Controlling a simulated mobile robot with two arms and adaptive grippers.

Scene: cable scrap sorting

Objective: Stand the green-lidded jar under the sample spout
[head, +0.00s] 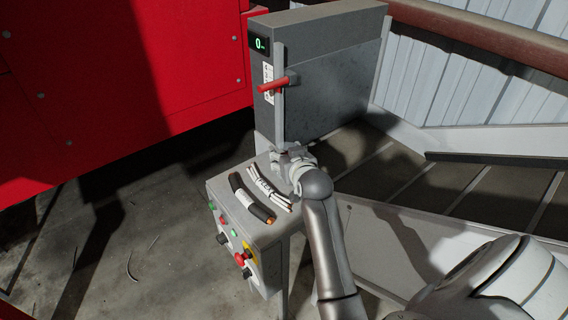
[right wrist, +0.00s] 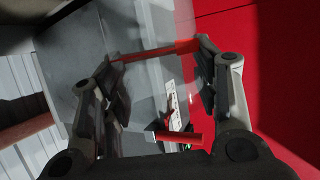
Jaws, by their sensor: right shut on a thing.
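My right gripper (head: 284,155) is in front of the grey cabinet, above the small control stand, with its fingers mostly hidden by my wrist. In the right wrist view the fingers (right wrist: 162,88) are closed on a clear, see-through round thing, which looks like the jar (right wrist: 150,22). No green lid can be made out. The grey cabinet (head: 335,80) has a red lever (head: 273,86) on its front edge. The red lever also shows in the right wrist view (right wrist: 180,138). I cannot make out the spout itself. My left gripper is not in view.
The control stand (head: 228,205) carries buttons and a red knob. Black cable pieces (head: 248,199) and pale strands lie on its top. A red machine wall (head: 110,80) stands left. A dark slatted conveyor (head: 450,185) runs right. Concrete floor lies open at lower left.

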